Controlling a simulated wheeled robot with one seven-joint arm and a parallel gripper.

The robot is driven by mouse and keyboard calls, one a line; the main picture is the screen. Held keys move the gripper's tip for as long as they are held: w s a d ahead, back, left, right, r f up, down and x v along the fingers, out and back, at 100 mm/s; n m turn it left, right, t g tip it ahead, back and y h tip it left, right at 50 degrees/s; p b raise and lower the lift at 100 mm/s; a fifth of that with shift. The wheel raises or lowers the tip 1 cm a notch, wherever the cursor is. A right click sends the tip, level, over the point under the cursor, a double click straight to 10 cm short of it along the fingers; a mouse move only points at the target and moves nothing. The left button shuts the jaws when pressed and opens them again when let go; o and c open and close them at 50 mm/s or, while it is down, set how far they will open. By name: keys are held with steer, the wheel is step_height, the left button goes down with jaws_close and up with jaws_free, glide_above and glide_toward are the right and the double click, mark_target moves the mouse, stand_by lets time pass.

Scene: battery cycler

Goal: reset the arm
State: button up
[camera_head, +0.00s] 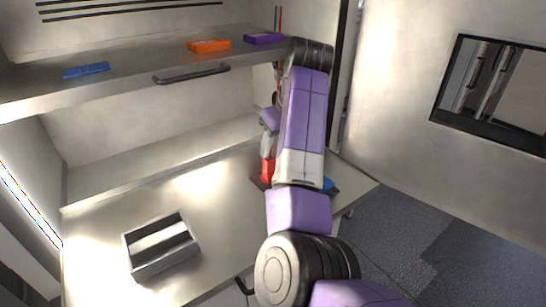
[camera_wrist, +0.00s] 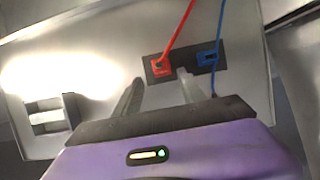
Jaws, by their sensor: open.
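My gripper (camera_wrist: 160,77) is open in the wrist view, with its two fingers apart and nothing seen between them. Just beyond the fingertips, a red connector (camera_wrist: 160,67) with a red cable and a blue connector (camera_wrist: 208,58) with a blue cable sit on a dark plate (camera_wrist: 185,62). The red connector lies ahead of the gap between the fingers; the blue one is to the right. Whether a finger touches the plate, I cannot tell. In the head view, my arm hides most of this spot; the red part (camera_head: 267,168) and a blue part (camera_head: 329,184) show beside it.
A metal tray (camera_head: 160,247) with compartments stands at the front left of the bench (camera_head: 95,225). The shelf (camera_head: 130,72) above holds a blue (camera_head: 86,70), an orange (camera_head: 209,46) and a purple piece (camera_head: 262,38). The bench between tray and arm is clear. A wall stands right.

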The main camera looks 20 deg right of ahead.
steer(key=w+d+r+n+t+h, duration=0.1)
steer(key=w+d+r+n+t, duration=0.25)
steer(key=w+r+n, duration=0.2)
steer(key=d+f+n+t+h, duration=0.2)
steer(key=d+n+t+h, duration=0.2)
steer(key=d+n+t, duration=0.3)
steer(key=s+f+n+t, duration=0.1)
steer(key=s+f+n, duration=0.2)
steer(key=s+n, duration=0.1)
steer(key=s+a+f+n+t+b, duration=0.1)
steer(key=s+f+n, duration=0.2)
steer(key=s+n, duration=0.2)
steer(key=s+a+f+n+t+b, duration=0.1)
steer(key=s+f+n, duration=0.2)
steer(key=s, duration=0.3)
steer(key=shift+s+f+n+t+y, duration=0.15)
steer(key=shift+s+n+t+y, duration=0.2)
steer(key=shift+n, duration=0.3)
steer(key=s+a+f+n+g+y+b, duration=0.1)
steer(key=s+f, duration=0.3)
steer(key=s, duration=1)
steer(key=s+a+f+n+g+y+b, duration=0.1)
steer(key=s+a+f+n, duration=0.2)
steer(key=s, duration=1.2)
steer(key=s+a+f+n+g+y+b, duration=0.1)
steer(key=s+f, duration=0.5)
steer(key=s, duration=0.9)
steer(key=shift+a+f+n+g, duration=0.15)
steer(key=shift+a+n+g, duration=0.25)
steer(key=shift+a+n, duration=0.6)
